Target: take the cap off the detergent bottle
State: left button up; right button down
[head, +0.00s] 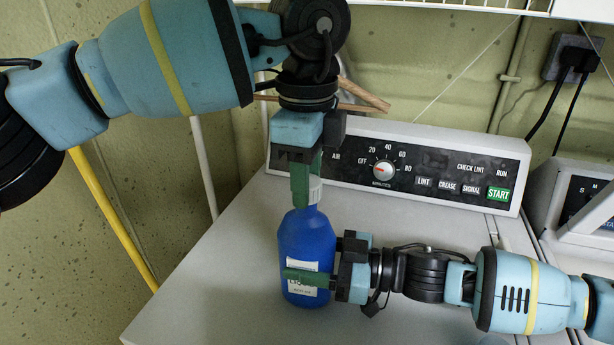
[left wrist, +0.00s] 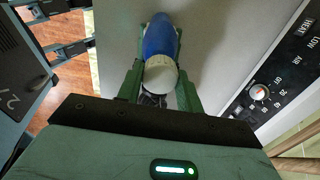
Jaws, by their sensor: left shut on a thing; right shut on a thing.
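The blue detergent bottle (head: 306,243) stands upright on the white machine top, with a white label low on its front. Its white cap (head: 315,191) is at the top of the neck, partly hidden by green fingers; I cannot tell whether it is loose. My left gripper (head: 307,190) comes from above and is shut on the cap. In the left wrist view the cap (left wrist: 161,75) sits between both green fingers, with the blue bottle (left wrist: 160,39) beyond it. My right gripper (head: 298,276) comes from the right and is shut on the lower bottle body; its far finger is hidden.
The machine's control panel (head: 400,165) rises behind the bottle. A second appliance (head: 575,200) stands at the right. A wire shelf (head: 480,5) hangs above, and a yellow pole (head: 115,220) leans at the left. The machine top (head: 215,265) left of the bottle is clear.

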pick_arm(q)
jog(key=shift+r, duration=1.95)
pick_arm(e)
jog(key=shift+c, duration=2.1)
grip_release()
pick_arm(q)
jog(key=shift+f, duration=0.25)
pick_arm(e)
jog(key=v, duration=1.2)
